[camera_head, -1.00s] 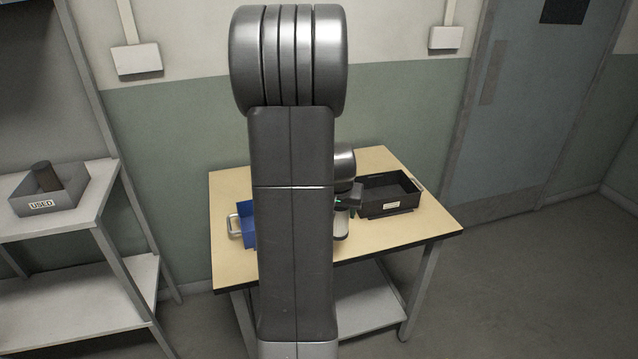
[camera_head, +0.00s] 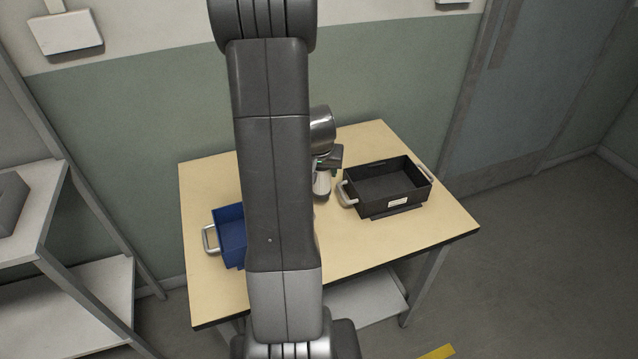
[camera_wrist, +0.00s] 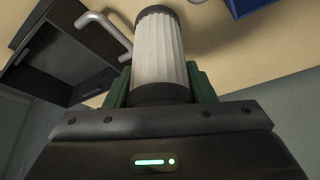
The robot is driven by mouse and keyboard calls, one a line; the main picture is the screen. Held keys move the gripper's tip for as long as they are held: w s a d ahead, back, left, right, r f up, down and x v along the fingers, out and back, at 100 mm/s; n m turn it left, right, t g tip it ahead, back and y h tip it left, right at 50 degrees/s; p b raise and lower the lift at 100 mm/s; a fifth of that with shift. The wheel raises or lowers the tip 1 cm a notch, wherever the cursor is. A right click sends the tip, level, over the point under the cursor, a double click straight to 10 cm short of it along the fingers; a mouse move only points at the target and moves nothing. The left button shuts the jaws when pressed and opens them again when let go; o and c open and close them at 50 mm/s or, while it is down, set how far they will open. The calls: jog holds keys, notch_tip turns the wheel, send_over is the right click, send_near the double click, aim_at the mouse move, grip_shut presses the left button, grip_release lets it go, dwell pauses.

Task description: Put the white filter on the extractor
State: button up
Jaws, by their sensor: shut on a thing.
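The white filter (camera_wrist: 158,52) is a pleated white cylinder with dark end caps in the wrist view. My gripper (camera_wrist: 160,88) is shut on it, with green finger pads on either side of its lower part. In the head view, my gripper (camera_head: 326,170) is above the table, just left of the black tray, and the filter (camera_head: 321,186) shows small and pale below it. My arm hides part of the table there. I cannot make out an extractor in either view.
The black tray (camera_head: 398,203) with two handles and a label looks empty, on the table's right. A blue bin (camera_head: 231,238) is partly hidden behind my arm on the left. The table (camera_head: 385,250) is clear at front right. A shelf (camera_head: 40,215) stands at far left.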

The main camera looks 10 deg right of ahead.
aim_at(322, 184)
jog(key=shift+f+b, duration=0.5)
jog(key=shift+f, duration=2.25)
jog(key=shift+f, duration=0.2)
jog(key=o, duration=1)
jog(key=shift+o, duration=0.2)
jog(key=shift+r, duration=0.1)
